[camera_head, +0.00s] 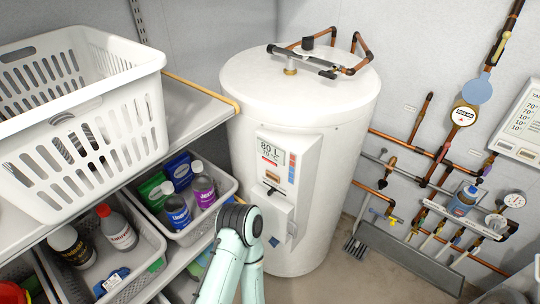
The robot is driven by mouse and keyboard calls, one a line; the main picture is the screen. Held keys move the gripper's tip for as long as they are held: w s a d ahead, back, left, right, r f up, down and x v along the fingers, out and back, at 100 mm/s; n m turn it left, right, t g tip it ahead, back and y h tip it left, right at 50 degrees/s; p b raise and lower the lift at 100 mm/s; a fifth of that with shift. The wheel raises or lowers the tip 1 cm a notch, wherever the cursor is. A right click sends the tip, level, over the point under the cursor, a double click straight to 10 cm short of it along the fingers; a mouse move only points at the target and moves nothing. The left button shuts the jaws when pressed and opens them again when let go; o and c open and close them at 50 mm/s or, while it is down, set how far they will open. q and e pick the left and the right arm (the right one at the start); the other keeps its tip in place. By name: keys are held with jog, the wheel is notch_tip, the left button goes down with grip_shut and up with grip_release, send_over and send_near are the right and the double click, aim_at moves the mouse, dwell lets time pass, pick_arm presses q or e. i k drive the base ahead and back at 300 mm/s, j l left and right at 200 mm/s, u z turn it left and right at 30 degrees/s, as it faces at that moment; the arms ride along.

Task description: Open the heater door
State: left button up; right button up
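The heater (300,110) is a tall white cylinder standing on the floor in the middle of the head view. A white panel box (279,141) on its front carries a display reading "80 L" and coloured labels. Below the labels is a small door section (281,213) with a dark handle (272,190) near its top. The door looks shut, though my arm covers part of its lower left. A mint-green arm of mine with a black joint is in front of the heater's lower left. Neither gripper shows in this view.
A shelf unit (205,112) at left holds a white basket (90,60) and grey bins (215,215) of bottles. Copper pipes (400,140) and gauges (464,115) line the right wall. Some floor is clear right of the heater.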

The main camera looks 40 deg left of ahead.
aim_at(278, 214)
jog(key=u, duration=1.4)
